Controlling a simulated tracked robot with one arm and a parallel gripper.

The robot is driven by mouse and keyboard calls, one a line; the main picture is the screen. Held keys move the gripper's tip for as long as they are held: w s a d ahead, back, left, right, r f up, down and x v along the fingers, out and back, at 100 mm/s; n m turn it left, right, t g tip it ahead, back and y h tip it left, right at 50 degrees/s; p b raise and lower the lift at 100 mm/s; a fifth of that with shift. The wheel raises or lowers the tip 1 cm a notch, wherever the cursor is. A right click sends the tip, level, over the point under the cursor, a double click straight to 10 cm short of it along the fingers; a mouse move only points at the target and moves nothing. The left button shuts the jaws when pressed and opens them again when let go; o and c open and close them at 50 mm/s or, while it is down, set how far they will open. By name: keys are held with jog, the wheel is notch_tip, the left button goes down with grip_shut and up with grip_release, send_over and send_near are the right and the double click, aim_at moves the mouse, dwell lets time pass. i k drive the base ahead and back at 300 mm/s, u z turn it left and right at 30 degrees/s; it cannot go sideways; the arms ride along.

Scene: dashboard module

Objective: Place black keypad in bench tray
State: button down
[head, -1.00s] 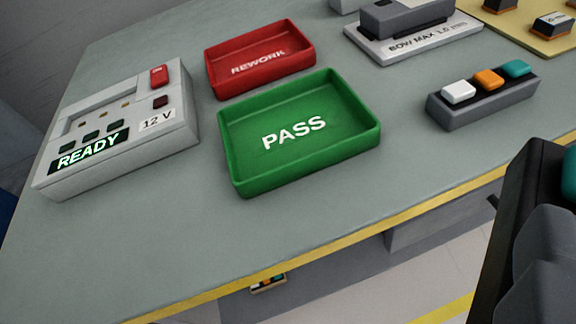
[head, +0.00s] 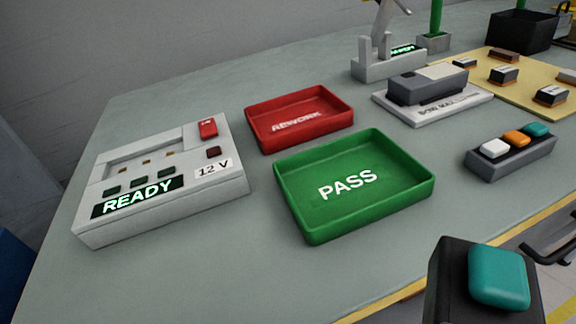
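A black block with a teal button (head: 450,285), which looks like the black keypad, is large and close at the bottom right. The bottom edge cuts it off, and no gripper fingers can be made out around it. Two trays lie on the grey bench, both empty: a green tray marked PASS (head: 310,214) in the middle and a red tray marked REWORK (head: 262,128) behind it. A dark grey keypad with white, orange and teal buttons (head: 510,160) sits on the bench to the right.
A grey tester reading READY (head: 215,187) stands left of the trays. A grey device on a white base (head: 430,92) is behind right, near a yellow mat (head: 520,90) with small switches. A black handle (head: 548,240) shows at the right. Bench in front of the tester is clear.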

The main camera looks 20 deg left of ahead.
aim_at(348, 185)
jog(key=i, duration=1.2)
jog(key=z, duration=0.75)
